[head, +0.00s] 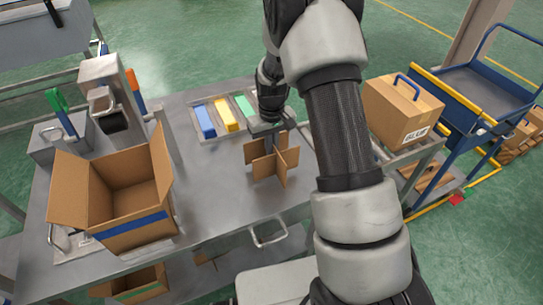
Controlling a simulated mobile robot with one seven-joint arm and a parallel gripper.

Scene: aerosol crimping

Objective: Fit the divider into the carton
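The cardboard divider (285,160), made of crossed brown panels, is upright at the middle of the steel table. The carton (130,222) is an open brown box with a blue stripe on its front, at the left of the table. Its flaps are spread and the inside that shows looks empty. My gripper (268,143) points down at the top of the divider, right of the carton. Its fingers are small and partly hidden, so I cannot tell whether they are closed on a panel. I also cannot tell whether the divider touches the table.
A tray with blue (205,122), yellow (227,115) and green (243,106) blocks lies behind the divider. A grey machine (103,98) stands behind the carton. A closed box with a blue handle (400,110) is at the right. Bare table (205,180) lies between carton and divider.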

